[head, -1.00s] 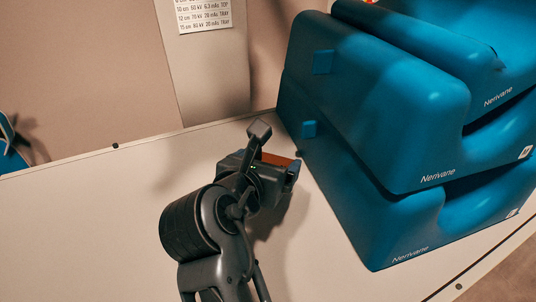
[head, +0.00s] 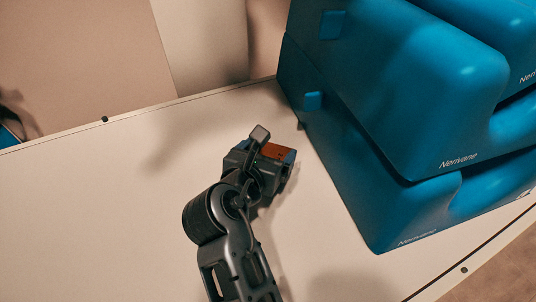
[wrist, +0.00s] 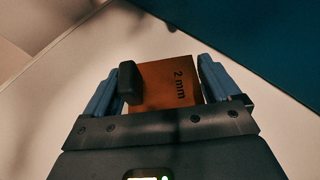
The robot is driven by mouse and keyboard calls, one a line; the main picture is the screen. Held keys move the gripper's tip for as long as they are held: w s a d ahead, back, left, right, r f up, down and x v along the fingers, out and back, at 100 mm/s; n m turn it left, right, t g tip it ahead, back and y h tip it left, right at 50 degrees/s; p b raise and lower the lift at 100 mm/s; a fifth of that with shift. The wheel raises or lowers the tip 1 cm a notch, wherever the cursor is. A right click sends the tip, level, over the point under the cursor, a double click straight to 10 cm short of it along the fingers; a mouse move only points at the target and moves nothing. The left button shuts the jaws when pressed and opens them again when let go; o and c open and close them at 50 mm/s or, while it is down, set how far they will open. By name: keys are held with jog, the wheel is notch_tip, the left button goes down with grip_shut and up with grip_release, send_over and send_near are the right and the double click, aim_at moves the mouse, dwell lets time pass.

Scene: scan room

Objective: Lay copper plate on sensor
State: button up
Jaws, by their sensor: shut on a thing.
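The copper plate (wrist: 168,82) is a flat orange-brown square marked "2 mm". It sits between the blue-grey fingers of my gripper (wrist: 160,88) in the wrist view, and the gripper is shut on it. In the head view the plate (head: 276,152) shows as a brown strip at the end of my gripper (head: 268,165), above the white tabletop and just left of the blue foam stack. How high it is above the table I cannot tell. I cannot make out a sensor in these frames.
Large blue "Nerivane" foam blocks (head: 400,90) are stacked on the right, close to my gripper. The white table (head: 90,220) is bare on the left. A wall panel (head: 200,45) stands behind. A small part of a blue object (head: 8,134) shows at the left edge.

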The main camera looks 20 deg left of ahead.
jog(key=shift+f, duration=0.5)
jog(key=shift+f, duration=0.15)
jog(key=o, duration=0.8)
jog(key=v, duration=1.2)
